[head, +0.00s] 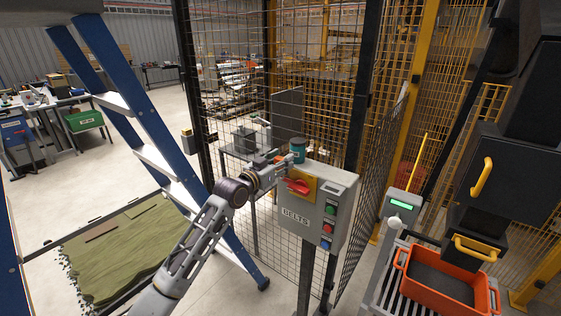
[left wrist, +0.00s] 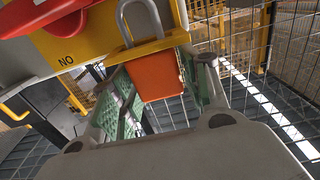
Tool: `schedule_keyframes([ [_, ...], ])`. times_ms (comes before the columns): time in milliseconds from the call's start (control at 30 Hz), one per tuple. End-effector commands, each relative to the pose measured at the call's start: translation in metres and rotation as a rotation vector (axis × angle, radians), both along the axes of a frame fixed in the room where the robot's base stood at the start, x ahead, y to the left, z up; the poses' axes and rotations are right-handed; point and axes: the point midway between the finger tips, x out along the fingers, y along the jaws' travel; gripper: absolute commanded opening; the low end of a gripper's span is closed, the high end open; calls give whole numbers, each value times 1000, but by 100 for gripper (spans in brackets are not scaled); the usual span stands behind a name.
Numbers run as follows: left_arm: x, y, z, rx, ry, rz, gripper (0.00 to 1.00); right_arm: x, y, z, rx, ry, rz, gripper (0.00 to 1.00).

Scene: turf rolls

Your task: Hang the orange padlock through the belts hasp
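The grey BELTS control box (head: 315,208) stands on a post, with a red handle (head: 298,186) on a yellow plate. In the left wrist view, the orange padlock (left wrist: 157,76) is beside the yellow plate (left wrist: 92,38), its grey shackle upright. A yellow edge crosses between shackle and body; I cannot tell whether the shackle passes through a hasp hole. My left gripper (head: 290,160) is at the box's upper left. Its green-padded fingers (left wrist: 160,72) lie on both sides of the padlock body, with narrow gaps. My right gripper is out of view.
Wire mesh fencing (head: 240,70) stands close behind the box. A blue ladder (head: 150,130) is at the left, above a green turf sheet (head: 130,250). An orange crate (head: 408,277) sits on rollers at the lower right.

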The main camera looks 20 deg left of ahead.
Motion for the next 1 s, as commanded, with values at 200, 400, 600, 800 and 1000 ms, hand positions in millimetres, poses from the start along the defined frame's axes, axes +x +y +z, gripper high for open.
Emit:
schedule_keyframes([
  [200,0,0,0,0,0,0,61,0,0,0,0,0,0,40],
  [400,0,0,0,0,1,0,61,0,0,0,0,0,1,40],
  [600,-4,2,-1,1,2,0,61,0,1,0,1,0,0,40],
  [800,-17,7,-1,1,2,1,61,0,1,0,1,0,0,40],
  [1000,-34,13,-1,1,2,0,61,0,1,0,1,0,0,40],
])
